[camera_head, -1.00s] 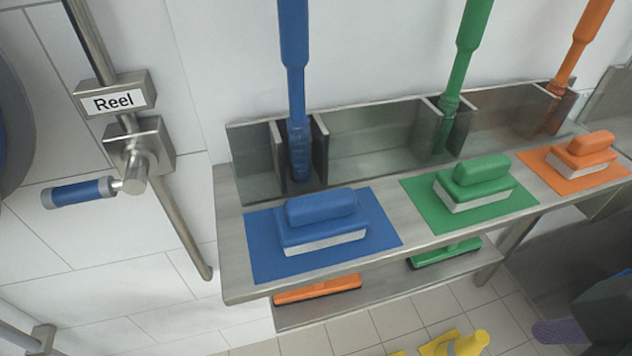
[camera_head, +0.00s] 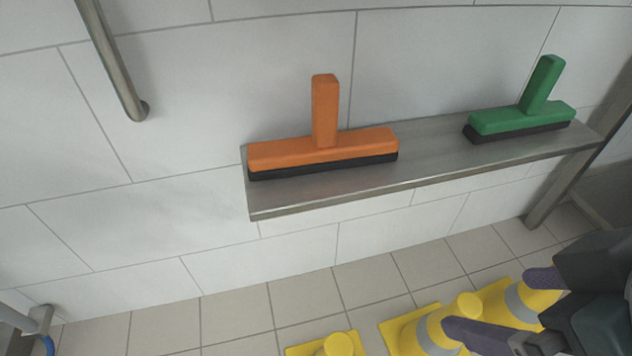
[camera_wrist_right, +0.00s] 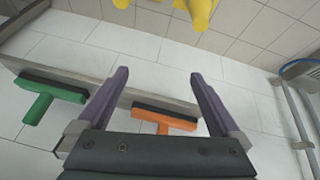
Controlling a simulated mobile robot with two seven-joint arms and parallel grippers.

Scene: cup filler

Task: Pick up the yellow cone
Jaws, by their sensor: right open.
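Three yellow cones stand on the tiled floor at the bottom of the head view: a left one (camera_head: 338,344) cut by the frame edge, a middle one (camera_head: 428,336) with a grey band, and a right one (camera_head: 532,304) partly behind my gripper. My right gripper (camera_head: 498,303) comes in from the lower right, its purple fingers apart and empty, overlapping the middle and right cones in the picture. I cannot tell whether it touches them. In the wrist view the fingers (camera_wrist_right: 158,78) are spread with nothing between them, and yellow cone parts (camera_wrist_right: 198,12) show at the top edge. My left gripper is not visible.
A low steel shelf (camera_head: 420,165) on the tiled wall holds an orange squeegee (camera_head: 325,145) and a green squeegee (camera_head: 525,115). A shelf leg (camera_head: 560,190) stands at the right. A metal pipe (camera_head: 112,65) is at the upper left.

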